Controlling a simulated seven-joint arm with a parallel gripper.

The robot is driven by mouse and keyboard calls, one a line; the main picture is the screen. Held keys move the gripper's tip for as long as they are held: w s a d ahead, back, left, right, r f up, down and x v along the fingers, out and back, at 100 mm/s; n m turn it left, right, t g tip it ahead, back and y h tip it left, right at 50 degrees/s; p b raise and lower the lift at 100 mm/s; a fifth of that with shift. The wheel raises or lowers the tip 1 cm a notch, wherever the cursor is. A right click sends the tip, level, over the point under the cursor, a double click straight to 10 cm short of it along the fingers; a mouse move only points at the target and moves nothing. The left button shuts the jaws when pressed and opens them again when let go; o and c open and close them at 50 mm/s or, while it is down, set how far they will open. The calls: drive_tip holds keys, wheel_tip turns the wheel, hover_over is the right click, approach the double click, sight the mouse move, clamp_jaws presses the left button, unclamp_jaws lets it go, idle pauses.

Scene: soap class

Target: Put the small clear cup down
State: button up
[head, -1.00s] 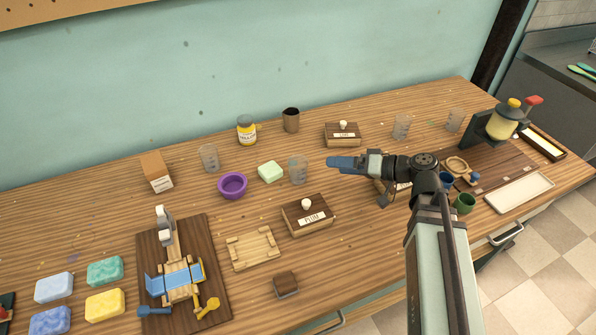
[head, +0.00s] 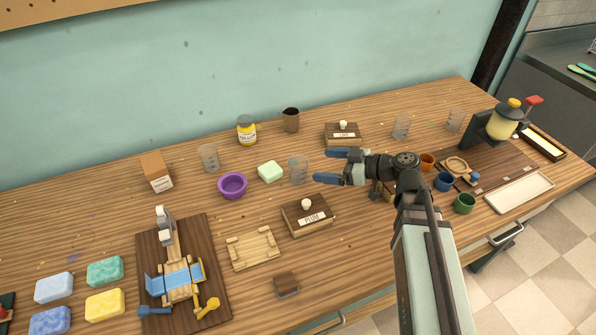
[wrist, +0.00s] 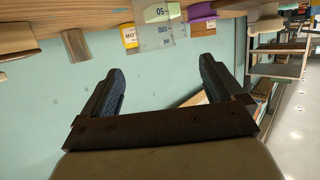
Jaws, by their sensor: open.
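A small clear cup (head: 298,170) stands upright on the wooden table (head: 205,180), right of the pale green soap bar. My gripper (head: 324,166) is open, with its blue fingers spread and pointing left toward this cup. The cup looks apart from the fingertips. In the wrist view the open fingers (wrist: 160,80) have nothing between them, and a clear cup (wrist: 154,32) with marks on it shows beyond them at the top. Other clear cups stand at the left (head: 209,158) and at the back right (head: 401,127).
A yellow-labelled jar (head: 246,130) and a brown cup (head: 290,120) stand behind. Bare table shows between the purple bowl and the wooden tray (head: 253,248).

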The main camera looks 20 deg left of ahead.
approach(289, 162)
drive_tip(key=shift+x, duration=3.65)
drive_tip(key=shift+w, duration=0.15)
drive_tip(key=c, duration=1.1)
drive_tip(key=shift+c, duration=0.2)
wheel_tip(289, 162, up, 10)
drive_tip(key=shift+t, duration=0.3)
